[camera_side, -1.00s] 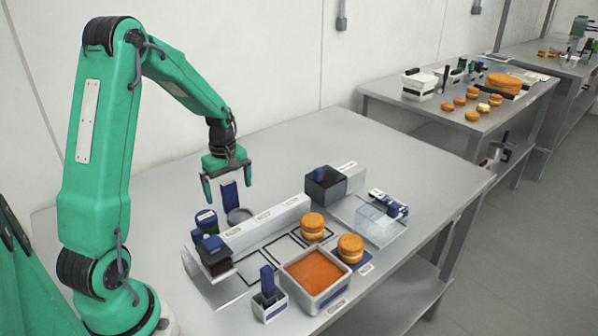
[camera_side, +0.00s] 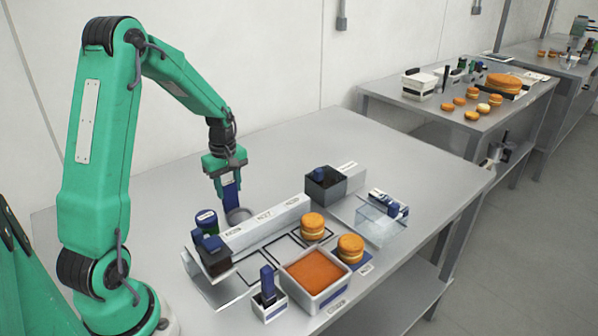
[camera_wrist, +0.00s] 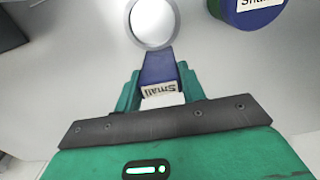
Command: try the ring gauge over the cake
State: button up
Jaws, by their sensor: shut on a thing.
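The ring gauge is a grey ring with a flat blue handle (camera_wrist: 160,67) that carries a white label reading "Small". My gripper (camera_wrist: 160,88) is shut on this handle, with a green finger on each side. In the side view my gripper (camera_side: 230,200) points down behind the long pale block, and the grey ring (camera_side: 240,216) is low at the table beside it. I cannot tell whether the ring touches the table. One orange layered cake (camera_side: 313,227) stands in a black-outlined square. Another similar cake (camera_side: 350,249) stands on a blue pad.
The long pale block (camera_side: 265,222) lies between the ring and the cakes. A blue-green labelled tub (camera_side: 206,218) is left of the ring. In front are an orange-filled tray (camera_side: 338,293) and a white holder (camera_side: 270,308). A dark box (camera_side: 340,190) and clear box (camera_side: 382,226) stand right.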

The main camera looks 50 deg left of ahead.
jog(key=shift+r, duration=0.15)
jog(key=shift+r, duration=3.8)
jog(key=w+d+r+m, duration=0.1)
jog(key=w+d+m, duration=0.1)
jog(key=w+d, duration=0.3)
jog(key=w+d+r+m, duration=0.2)
jog(key=w+d, duration=0.3)
jog(key=d, duration=0.9)
jog(key=w+d+r+m, duration=0.1)
jog(key=w+d, duration=0.4)
jog(key=d, duration=0.5)
jog(key=shift+r+m, duration=0.25)
jog(key=shift+m, duration=0.25)
jog(key=shift+d+f, duration=0.1)
jog(key=shift+f, duration=0.15)
jog(key=shift+f, duration=2.45)
jog(key=shift+f, duration=1.3)
